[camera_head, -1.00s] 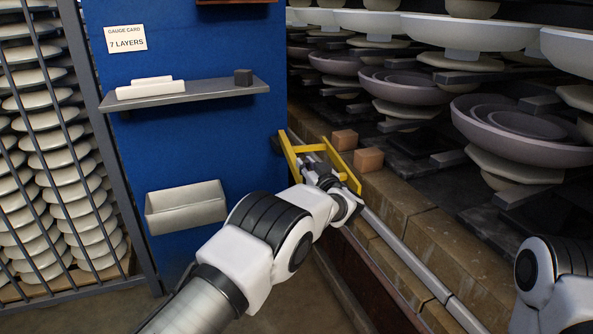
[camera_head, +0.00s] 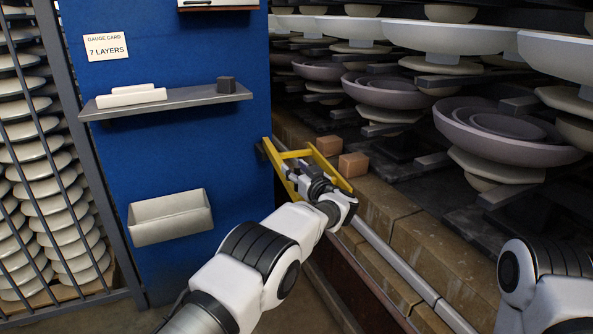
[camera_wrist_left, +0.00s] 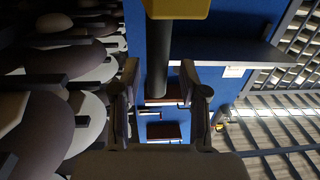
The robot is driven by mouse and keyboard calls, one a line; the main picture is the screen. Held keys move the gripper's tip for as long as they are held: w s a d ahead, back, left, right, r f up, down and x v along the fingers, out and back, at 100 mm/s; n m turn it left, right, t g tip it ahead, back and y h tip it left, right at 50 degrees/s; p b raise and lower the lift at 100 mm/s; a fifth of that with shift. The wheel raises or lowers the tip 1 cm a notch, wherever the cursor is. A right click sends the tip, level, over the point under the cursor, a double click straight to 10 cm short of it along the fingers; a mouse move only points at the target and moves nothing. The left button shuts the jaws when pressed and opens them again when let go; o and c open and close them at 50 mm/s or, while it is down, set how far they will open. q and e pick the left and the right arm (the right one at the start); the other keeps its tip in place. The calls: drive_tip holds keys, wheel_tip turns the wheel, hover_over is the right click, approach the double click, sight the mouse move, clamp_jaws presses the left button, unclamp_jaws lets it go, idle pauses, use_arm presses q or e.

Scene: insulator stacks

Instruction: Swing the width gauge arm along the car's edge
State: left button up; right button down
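The yellow gauge arm (camera_head: 326,168) is an open frame in the head view. It reaches from the blue panel's right edge out over the rail along the brick-topped car edge (camera_head: 395,215). My left gripper (camera_head: 301,174) is at the frame, partly hidden by its own wrist. In the left wrist view, a dark round post (camera_wrist_left: 158,60) hangs below a yellow piece (camera_wrist_left: 178,8) and stands between the two parted fingers of my left gripper (camera_wrist_left: 160,80). Gaps show on both sides of the post. Of my right arm only a link shows at lower right; its gripper is out of view.
Two orange-brown blocks (camera_head: 353,164) sit on the car edge beside the gauge arm. Stacked insulator discs (camera_head: 510,130) fill the car at right. The blue panel (camera_head: 190,155) carries a shelf (camera_head: 180,102) and a bin (camera_head: 170,217). A barred rack (camera_head: 45,160) stands at left.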

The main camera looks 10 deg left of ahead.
use_arm(q)
drive_tip(key=shift+d, duration=0.1)
drive_tip(key=shift+r, duration=0.3)
wheel_tip(320, 180, up, 9)
drive_tip(key=shift+r, duration=0.2)
